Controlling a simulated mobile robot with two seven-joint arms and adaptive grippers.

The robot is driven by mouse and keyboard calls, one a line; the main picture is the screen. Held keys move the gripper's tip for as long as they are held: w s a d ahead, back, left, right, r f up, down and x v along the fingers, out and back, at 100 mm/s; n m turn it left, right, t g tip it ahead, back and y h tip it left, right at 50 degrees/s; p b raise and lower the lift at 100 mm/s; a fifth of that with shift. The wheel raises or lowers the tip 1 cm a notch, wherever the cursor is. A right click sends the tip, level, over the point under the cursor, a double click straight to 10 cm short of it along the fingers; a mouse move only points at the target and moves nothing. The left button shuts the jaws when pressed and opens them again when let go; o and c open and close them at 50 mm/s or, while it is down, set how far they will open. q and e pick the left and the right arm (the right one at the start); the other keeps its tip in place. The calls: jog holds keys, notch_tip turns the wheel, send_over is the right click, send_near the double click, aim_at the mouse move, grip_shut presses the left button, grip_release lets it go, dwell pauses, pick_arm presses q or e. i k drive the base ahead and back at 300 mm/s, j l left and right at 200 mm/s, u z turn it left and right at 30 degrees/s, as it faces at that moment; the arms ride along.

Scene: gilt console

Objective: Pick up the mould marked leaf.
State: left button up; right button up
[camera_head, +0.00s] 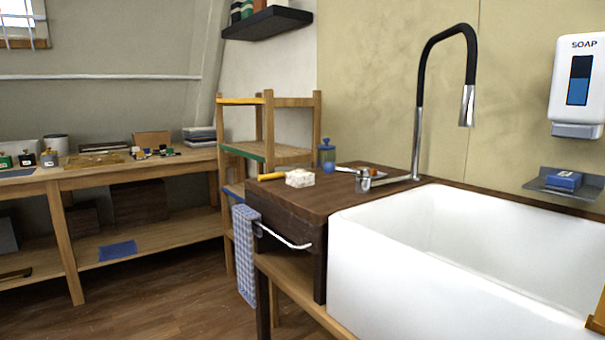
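No mark reading "leaf" is legible, and I cannot pick out a mould with certainty. A tan, flat piece (95,160) lies on the wooden workbench (120,176) at left. Small dark, yellow and blue pieces (158,152) lie to its right, too small to identify. A pale, bumpy block (300,178) sits on the dark wooden counter (300,199) left of the sink. Neither of my grippers is in view.
A white sink (400,270) with a tall black-and-steel tap (418,110) fills the right. Wooden floor (170,290) is open between counter and workbench.

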aim_at(300, 179)
jog(key=i+j+z, duration=0.1)
jog(key=i+j, duration=0.75)
jog(key=j, duration=0.15)
